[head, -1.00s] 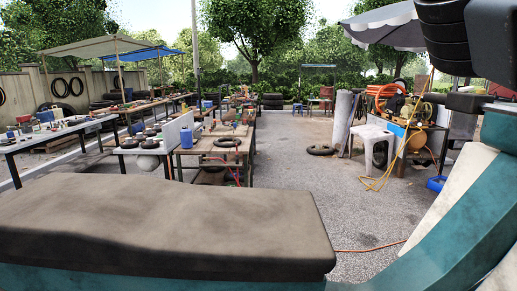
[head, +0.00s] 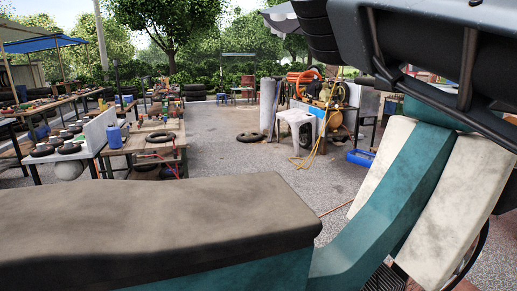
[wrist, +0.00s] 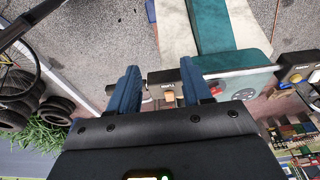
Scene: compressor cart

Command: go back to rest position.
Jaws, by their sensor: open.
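My gripper (wrist: 158,78) shows in the wrist view with its two blue fingers spread apart and nothing between them. Beyond the fingers is a bar (wrist: 237,71) with dark fittings and a red part, beside a teal and white body (wrist: 212,28). I cannot tell how far the fingers are from the bar. I cannot make out the gripper's fingers in the head view; large dark parts fill its upper right corner.
In the head view a brown seat (head: 150,228) and teal and white bodywork (head: 385,205) fill the foreground. Beyond are a workbench (head: 150,141), a white stool (head: 296,121), a compressor (head: 328,95) with yellow hose and a tyre (head: 251,137). Open paving (head: 215,130) lies between.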

